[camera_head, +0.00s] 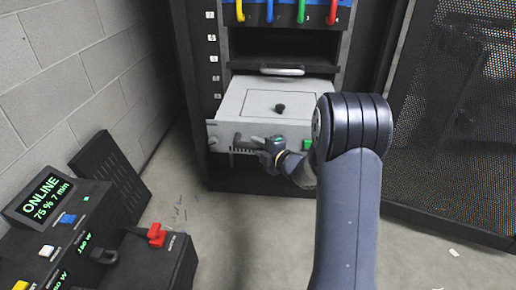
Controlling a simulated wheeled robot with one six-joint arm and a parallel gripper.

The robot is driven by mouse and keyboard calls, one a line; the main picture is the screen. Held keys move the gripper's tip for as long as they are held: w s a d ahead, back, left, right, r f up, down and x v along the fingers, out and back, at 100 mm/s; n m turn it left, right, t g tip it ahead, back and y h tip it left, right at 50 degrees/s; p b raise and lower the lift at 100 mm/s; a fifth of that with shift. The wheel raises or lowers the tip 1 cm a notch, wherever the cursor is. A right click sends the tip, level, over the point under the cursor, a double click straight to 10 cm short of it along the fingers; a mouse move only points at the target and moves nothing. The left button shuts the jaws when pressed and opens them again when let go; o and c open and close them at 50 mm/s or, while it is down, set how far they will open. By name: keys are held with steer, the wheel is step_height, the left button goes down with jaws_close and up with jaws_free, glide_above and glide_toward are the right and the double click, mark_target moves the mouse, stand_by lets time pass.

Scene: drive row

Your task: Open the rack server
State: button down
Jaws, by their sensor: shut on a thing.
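The rack server (262,98) is a light grey box pulled partway out of the dark rack (191,88). Its top shows a panel with a small black knob (280,108). Its front face (222,133) has dark handle parts and a green patch at the right. My gripper (262,144) is at the server's front, left of centre, and is shut on what looks like the dark front handle (246,138). The fingertips are small and partly hidden by the wrist. My arm covers the server's right front corner.
Above the server is an open dark bay with a silver handle (282,71), below coloured hooks (270,12). A mesh door (462,110) stands open at right. A console (50,225) with a display and a box with a red switch (157,235) stand lower left. Floor before the rack is mostly clear.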

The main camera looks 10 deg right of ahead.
steer(key=shift+s+f, duration=0.1)
steer(key=c, duration=1.2)
jaws_free()
steer(key=shift+c, duration=0.2)
steer(key=p+v, duration=0.2)
steer(key=v, duration=0.8)
steer(key=shift+s, duration=0.4)
steer(key=shift+d, duration=0.15)
